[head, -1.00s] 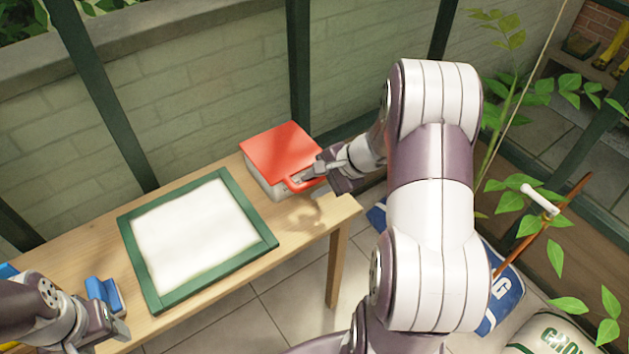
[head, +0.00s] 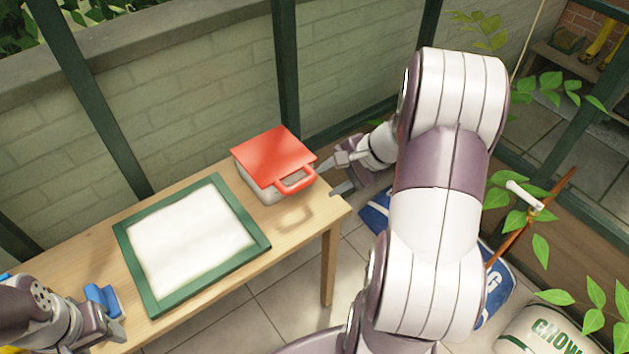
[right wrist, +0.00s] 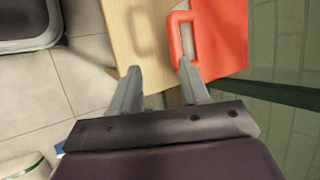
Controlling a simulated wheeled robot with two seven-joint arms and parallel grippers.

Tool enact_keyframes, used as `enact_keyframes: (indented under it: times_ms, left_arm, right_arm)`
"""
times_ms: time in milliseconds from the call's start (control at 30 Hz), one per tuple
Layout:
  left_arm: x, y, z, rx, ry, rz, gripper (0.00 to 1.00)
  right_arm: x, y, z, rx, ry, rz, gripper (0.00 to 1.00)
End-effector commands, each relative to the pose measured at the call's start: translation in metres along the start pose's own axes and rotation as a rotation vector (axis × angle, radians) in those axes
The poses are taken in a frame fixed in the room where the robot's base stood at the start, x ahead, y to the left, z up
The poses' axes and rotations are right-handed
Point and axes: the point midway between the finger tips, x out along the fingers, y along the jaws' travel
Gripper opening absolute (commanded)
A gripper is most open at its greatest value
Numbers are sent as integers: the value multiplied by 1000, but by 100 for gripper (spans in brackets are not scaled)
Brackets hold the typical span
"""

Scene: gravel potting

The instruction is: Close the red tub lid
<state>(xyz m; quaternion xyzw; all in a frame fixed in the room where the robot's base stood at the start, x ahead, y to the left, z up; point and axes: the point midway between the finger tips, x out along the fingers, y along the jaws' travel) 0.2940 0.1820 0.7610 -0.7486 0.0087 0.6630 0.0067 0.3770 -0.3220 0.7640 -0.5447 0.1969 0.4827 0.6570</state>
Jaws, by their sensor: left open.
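The red lid (head: 273,156) lies across the top of the white tub (head: 266,193), at the right end of the bench. Its loop handle (head: 297,180) faces front right. The lid looks flat on the tub; I cannot tell whether it is fully seated. My right gripper (head: 330,178) is open and empty, just right of the tub and apart from the handle. In the right wrist view its two fingers (right wrist: 158,75) are spread, with the red lid (right wrist: 222,38) beyond the right finger. My left gripper (head: 108,330) is open at the lower left, beside a blue object.
A green-framed white panel (head: 122,237) lies on the wooden bench (head: 285,243). The blue object (head: 103,297) is at its left front. A wall stands behind the bench. Bags (head: 548,338) and a leafy plant (head: 541,250) are at the right.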

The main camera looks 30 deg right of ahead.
Motion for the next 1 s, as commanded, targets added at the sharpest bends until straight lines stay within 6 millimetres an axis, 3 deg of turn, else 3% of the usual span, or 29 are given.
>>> enact_keyframes:
  times_ms: [100, 233, 833, 933, 1000]
  left_arm:
    - [-10, 0, -1, 0, 0, 0, 55]
    - [-13, 0, -2, 0, 0, 0, 55]
    - [-12, 0, -1, 0, -1, 0, 55]
    - [-12, 0, -1, 0, -1, 0, 55]
    - [-13, 0, -2, 0, 0, 0, 55]
  right_arm:
    - [-29, -2, 0, 0, 3, -2, 45]
    - [-43, -1, 0, 0, 3, -2, 45]
    - [-46, -2, -2, 1, 9, -3, 45]
    - [-44, 14, -8, -11, 48, 55, 45]
    - [-45, 39, -8, -53, 91, 154, 45]
